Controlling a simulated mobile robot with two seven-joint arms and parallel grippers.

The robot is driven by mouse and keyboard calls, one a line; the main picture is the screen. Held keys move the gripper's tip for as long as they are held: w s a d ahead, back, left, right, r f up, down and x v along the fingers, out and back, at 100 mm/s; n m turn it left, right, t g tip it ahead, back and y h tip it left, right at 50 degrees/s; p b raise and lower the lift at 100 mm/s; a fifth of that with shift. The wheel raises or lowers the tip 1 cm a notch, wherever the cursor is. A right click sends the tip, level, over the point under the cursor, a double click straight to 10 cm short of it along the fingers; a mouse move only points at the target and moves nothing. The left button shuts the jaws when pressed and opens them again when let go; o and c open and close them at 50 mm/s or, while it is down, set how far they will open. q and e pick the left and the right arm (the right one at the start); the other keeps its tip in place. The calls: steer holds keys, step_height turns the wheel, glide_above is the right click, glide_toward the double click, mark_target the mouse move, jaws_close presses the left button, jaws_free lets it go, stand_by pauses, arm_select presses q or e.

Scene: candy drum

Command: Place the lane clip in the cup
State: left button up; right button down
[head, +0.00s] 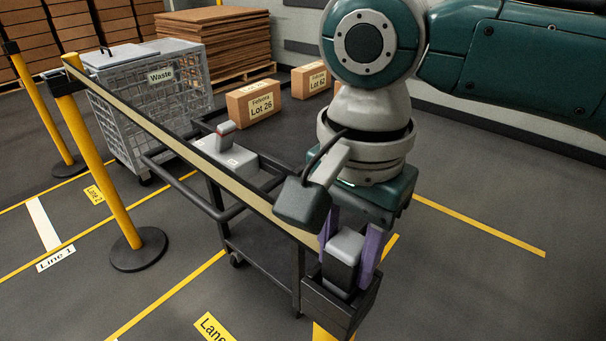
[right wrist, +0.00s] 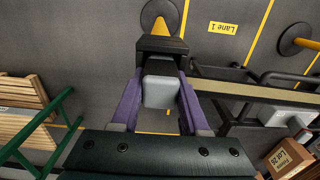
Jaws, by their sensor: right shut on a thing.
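The lane clip (head: 345,248) is a light grey block with a darker lower part, at the near end of the tan lane belt. My right gripper (head: 350,250) is shut on it, with a purple finger on each side. The cup (head: 337,308) is a dark open box on top of a yellow post, directly below the clip. The clip's lower part appears to reach into the cup's opening; its bottom end is hidden. In the right wrist view the clip (right wrist: 160,92) sits between the fingers (right wrist: 159,100), against the dark cup (right wrist: 161,45). My left gripper is out of view.
The belt (head: 190,150) runs to a yellow post (head: 100,170) at the left, passing over a black cart (head: 265,270). A Waste cage (head: 155,100) stands behind. Floor is clear at right.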

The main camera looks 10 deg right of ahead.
steer(key=shift+c, duration=2)
jaws_free()
steer(key=shift+f, duration=0.1)
step_height(320, 180, up, 12)
steer(key=shift+r+p, duration=0.15)
steer(key=shift+p, duration=0.65)
steer(key=s+a+f+n+t+y, duration=0.1)
steer(key=s+a+f+n+y, duration=0.35)
steer(key=s+f+n, duration=0.3)
steer(key=s+d+f+n+t+h, duration=0.1)
steer(key=s+d+n+h, duration=0.1)
steer(key=s+d, duration=0.2)
steer(key=s+d+f+n+t+h, duration=0.1)
steer(key=s+d+f+n+h, duration=0.1)
steer(key=s+d, duration=0.3)
steer(key=d+n, duration=0.1)
steer(key=d, duration=0.2)
steer(key=shift+d+f+t, duration=0.3)
